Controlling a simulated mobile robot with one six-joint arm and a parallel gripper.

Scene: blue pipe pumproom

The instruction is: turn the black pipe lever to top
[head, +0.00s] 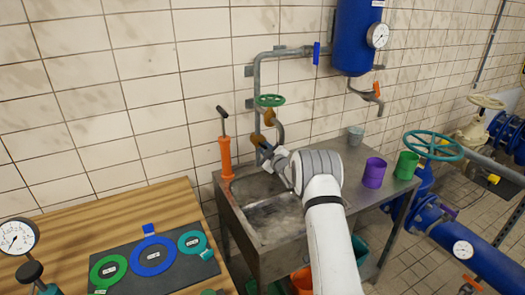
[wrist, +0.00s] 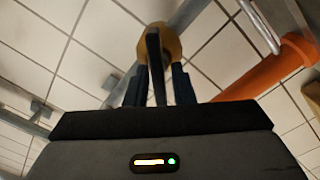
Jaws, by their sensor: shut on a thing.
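The black pipe lever (wrist: 154,65) shows in the wrist view as a dark bar running from a brass valve body (wrist: 160,40) down between my fingers. My gripper (wrist: 157,85) is shut on the lever, with one finger on each side. In the head view my gripper (head: 267,151) is at the pipe above the sink, and a brass fitting (head: 256,139) shows just beside it. The lever is mostly hidden there by my gripper, so its exact angle is hard to tell.
A green handwheel (head: 270,100) sits on the pipe above. An orange pump (head: 225,158) with a black handle stands left of the sink (head: 270,212). A purple cup (head: 374,173) and a green cup (head: 407,165) stand right. A wooden table (head: 130,210) is at the left.

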